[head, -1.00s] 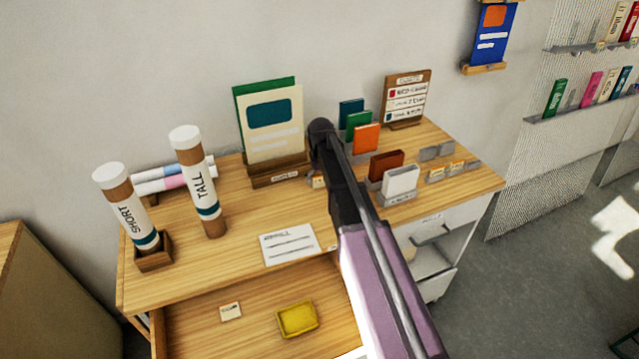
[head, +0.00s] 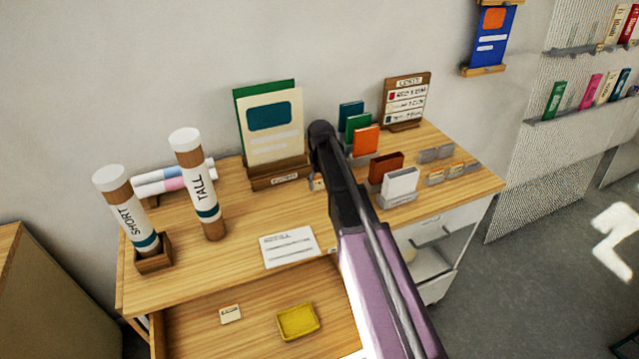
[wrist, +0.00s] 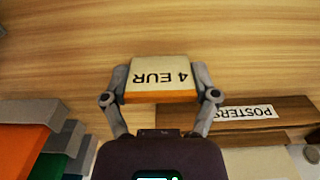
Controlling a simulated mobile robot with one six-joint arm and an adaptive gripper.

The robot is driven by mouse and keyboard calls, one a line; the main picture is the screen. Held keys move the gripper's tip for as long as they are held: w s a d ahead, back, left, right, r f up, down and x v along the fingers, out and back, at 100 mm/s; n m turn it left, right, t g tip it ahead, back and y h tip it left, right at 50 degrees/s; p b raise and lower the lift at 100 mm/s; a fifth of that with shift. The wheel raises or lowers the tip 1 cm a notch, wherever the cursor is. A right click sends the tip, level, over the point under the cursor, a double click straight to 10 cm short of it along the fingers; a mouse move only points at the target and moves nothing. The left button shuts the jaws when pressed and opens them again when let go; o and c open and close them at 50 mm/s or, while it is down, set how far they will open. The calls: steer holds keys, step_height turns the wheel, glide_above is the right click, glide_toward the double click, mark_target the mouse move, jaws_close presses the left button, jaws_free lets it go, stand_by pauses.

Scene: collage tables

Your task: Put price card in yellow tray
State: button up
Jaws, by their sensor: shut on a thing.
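The price card (wrist: 158,72), cream with an orange edge and marked "4 EUR", is between the fingers of my gripper (wrist: 160,88) in the wrist view. The gripper is shut on it, with a finger against each side. In the head view my arm hides most of the gripper, and only a small bit of the card (head: 319,183) shows by the poster holder. The yellow tray (head: 298,322) lies empty in the lower, drawer-like area at the front. A small cream card (head: 230,314) lies to the left of the tray.
The poster holder (head: 280,175) stands close to my gripper. Several coloured cards stand in holders at right, including an orange one (head: 366,140). The SHORT tube (head: 128,208) and TALL tube (head: 198,184) stand at left. A paper sheet (head: 288,247) lies near the tabletop's front edge.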

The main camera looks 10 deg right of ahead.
steer(key=shift+r, duration=0.1)
step_height(320, 180, up, 4)
steer(key=p, duration=0.3)
steer(key=shift+f+p, duration=0.25)
steer(key=shift+p, duration=0.1)
steer(key=s+a, duration=0.2)
steer(key=s, duration=0.2)
steer(key=s+a, duration=0.2)
steer(key=s, duration=0.3)
steer(key=s+a+r+p, duration=0.1)
steer(key=s+a, duration=0.1)
steer(key=s, duration=0.2)
steer(key=shift+s+r, duration=0.1)
steer(key=shift+s, duration=0.1)
steer(key=shift+s+a, duration=0.25)
steer(key=shift+s, duration=0.35)
steer(key=shift+a, duration=0.1)
